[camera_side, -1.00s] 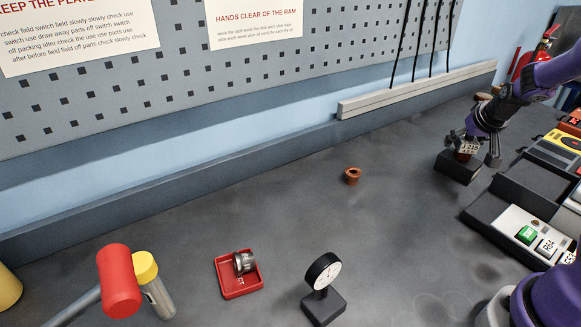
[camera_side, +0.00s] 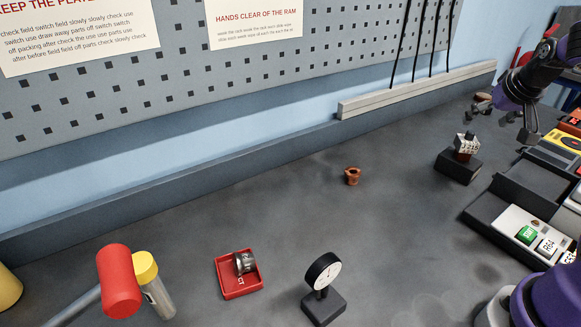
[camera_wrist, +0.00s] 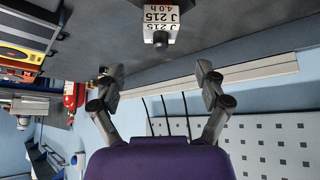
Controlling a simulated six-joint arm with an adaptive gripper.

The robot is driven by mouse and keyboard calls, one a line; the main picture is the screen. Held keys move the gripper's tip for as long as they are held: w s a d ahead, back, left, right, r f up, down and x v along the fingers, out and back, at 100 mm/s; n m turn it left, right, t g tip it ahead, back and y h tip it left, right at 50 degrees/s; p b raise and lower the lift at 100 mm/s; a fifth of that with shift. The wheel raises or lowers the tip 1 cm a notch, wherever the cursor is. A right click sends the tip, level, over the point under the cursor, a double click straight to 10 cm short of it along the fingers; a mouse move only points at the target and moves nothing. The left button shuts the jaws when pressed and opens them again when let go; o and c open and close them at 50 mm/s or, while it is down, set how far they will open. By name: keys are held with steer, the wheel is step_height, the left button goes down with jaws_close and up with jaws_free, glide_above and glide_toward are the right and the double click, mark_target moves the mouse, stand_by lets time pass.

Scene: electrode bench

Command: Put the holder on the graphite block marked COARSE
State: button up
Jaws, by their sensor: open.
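No COARSE mark on this block is readable. The holder also shows at the top of the wrist view (camera_wrist: 160,17), beyond the fingers. My gripper (camera_side: 506,122) is up and to the right of the holder, apart from it. In the wrist view my gripper (camera_wrist: 159,72) has its fingers spread wide with nothing between them.
A small copper-coloured cup (camera_side: 352,176) stands mid-bench. A red tray (camera_side: 239,285) holds a metal part.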

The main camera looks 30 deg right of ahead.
steer(key=s+a+r+n+y, duration=0.1)
steer(key=s+a+n, duration=0.1)
steer(key=a, duration=0.6)
steer(key=s+a+r+n+y, duration=0.1)
steer(key=s+a+n, duration=0.1)
steer(key=a, duration=0.7)
steer(key=s+a+r+n+y, duration=0.1)
steer(key=s+a+n+y, duration=0.1)
steer(key=a, duration=0.6)
steer(key=shift+s+a+n, duration=0.3)
steer(key=shift+n, duration=0.5)
